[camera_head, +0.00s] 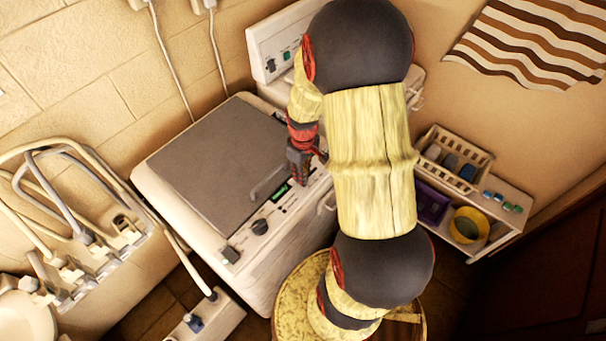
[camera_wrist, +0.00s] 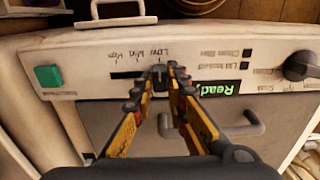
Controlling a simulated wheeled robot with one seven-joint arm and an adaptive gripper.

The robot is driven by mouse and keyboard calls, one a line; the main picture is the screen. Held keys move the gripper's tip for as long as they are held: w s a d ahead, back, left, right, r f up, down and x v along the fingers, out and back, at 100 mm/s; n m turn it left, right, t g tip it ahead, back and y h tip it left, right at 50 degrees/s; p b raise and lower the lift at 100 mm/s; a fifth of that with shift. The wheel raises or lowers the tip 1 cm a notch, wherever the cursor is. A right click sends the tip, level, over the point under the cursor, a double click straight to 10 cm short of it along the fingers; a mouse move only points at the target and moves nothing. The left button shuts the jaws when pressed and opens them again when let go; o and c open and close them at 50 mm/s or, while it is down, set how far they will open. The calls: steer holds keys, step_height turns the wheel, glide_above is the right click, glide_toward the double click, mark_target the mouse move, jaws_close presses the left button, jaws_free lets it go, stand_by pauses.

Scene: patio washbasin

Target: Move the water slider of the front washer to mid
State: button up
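The front washer (camera_head: 180,210) is white with a grey lid, and its control panel fills the wrist view (camera_wrist: 75,55). A dark horizontal slot (camera_wrist: 125,75) lies under marks reading High, Mid and Low from left to right. My gripper (camera_wrist: 166,72) points at the panel, its fingertips close together at the slot's right end, below the Low mark. In the head view my gripper (camera_head: 300,172) is over the panel.
A lit display (camera_wrist: 215,89) reads Ready, right of the fingers. A dark knob (camera_wrist: 301,66) is farther right and a green button (camera_wrist: 47,76) far left. A second washer (camera_head: 270,55) stands behind. A white shelf (camera_head: 500,210) with baskets stands at right.

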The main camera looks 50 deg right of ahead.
jaws_close()
stand_by(0.4)
steer(key=shift+w+d, duration=0.15)
steer(key=shift+d, duration=1.45)
steer(key=shift+a, duration=0.1)
steer(key=shift+o, duration=2.4)
jaws_free()
steer(key=shift+o, duration=0.2)
step_height(320, 180, up, 12)
steer(key=shift+m, duration=0.3)
